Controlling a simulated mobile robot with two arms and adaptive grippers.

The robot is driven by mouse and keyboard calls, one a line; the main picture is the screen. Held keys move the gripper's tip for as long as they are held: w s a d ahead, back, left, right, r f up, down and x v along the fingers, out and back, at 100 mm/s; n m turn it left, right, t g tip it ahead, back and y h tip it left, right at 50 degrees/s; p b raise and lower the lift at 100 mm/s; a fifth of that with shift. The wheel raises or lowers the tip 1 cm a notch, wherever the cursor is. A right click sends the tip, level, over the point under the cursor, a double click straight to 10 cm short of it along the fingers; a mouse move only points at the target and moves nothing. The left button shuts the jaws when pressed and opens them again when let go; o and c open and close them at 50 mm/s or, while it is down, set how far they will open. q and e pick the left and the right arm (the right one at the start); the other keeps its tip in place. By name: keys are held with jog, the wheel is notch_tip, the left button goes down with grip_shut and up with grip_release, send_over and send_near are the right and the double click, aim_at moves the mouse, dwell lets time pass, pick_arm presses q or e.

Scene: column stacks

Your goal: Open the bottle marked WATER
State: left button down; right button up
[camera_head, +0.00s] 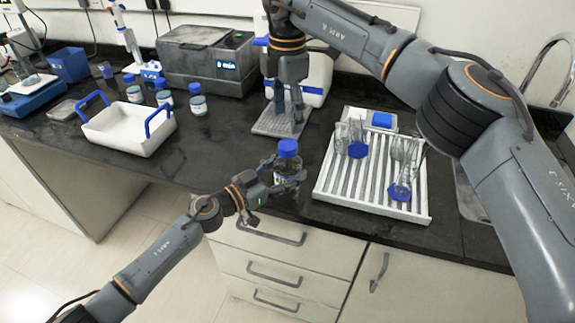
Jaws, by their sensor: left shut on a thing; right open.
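A bottle with a blue cap (288,148) is held upright in my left gripper (292,185), near the front edge of the dark counter. The gripper is shut around the bottle's body and hides much of its label, so I cannot read the marking. The cap is on the bottle. My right gripper (288,112) is open and points down above a grey ribbed mat (270,128), behind the held bottle and apart from it. Several other blue-capped bottles (198,102) stand at the back left; their labels are too small to read.
A white tray with blue handles (125,133) stands on the left. A white drying rack (375,190) with glassware is right of the held bottle. A grey instrument (205,62) stands at the back. The counter (225,150) between tray and bottle is clear.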

aim_at(288, 144)
jog(key=m, duration=0.6)
jog(key=shift+m, duration=1.3)
jog(key=shift+f, duration=0.15)
notch_tip(288, 144, down, 8)
jog(key=shift+r, duration=0.15)
